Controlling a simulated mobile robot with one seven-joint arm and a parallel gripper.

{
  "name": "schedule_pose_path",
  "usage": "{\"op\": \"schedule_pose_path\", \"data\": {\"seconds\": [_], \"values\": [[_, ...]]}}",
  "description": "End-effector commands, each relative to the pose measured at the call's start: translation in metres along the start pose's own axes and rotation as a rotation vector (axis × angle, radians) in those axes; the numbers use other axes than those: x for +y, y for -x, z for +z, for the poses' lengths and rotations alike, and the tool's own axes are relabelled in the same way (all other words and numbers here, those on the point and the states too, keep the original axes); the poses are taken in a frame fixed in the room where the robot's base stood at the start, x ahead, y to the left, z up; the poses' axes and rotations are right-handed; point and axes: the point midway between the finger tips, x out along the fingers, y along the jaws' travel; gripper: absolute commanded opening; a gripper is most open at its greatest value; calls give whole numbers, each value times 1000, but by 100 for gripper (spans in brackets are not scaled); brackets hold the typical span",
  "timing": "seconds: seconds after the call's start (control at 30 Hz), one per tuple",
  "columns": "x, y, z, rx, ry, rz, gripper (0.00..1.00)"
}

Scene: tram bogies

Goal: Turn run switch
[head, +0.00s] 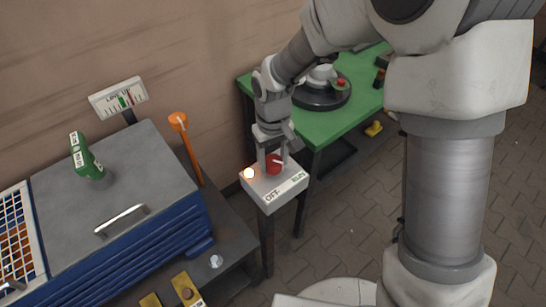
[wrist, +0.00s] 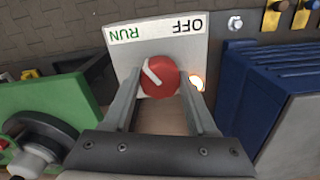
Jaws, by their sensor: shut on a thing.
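The run switch is a red round knob (head: 273,165) with a white pointer, on a grey box (head: 262,189) marked OFF and RUN. The knob also shows in the wrist view (wrist: 160,79). There its white pointer slants up and left, toward the green RUN label (wrist: 124,34) and away from the black OFF label (wrist: 188,27). My gripper (head: 273,160) points down at the box, with a finger on each side of the knob, shut on it. A lamp (head: 249,173) beside the knob glows warm white; it also shows in the wrist view (wrist: 197,81).
A green table (head: 345,122) with a dark round device (head: 322,92) stands behind and right of the box. A blue cabinet with a grey top (head: 130,175) is at the left, and an orange post (head: 190,150) rises between. Paved floor lies open at the right.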

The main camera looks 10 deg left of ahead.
Motion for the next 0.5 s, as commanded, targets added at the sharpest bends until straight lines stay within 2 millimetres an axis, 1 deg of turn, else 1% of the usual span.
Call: {"op": "schedule_pose_path", "data": {"seconds": [0.2,0.5], "values": [[0,1,-1,3,97,0,2],[0,1,-1,3,144,1,2]]}}
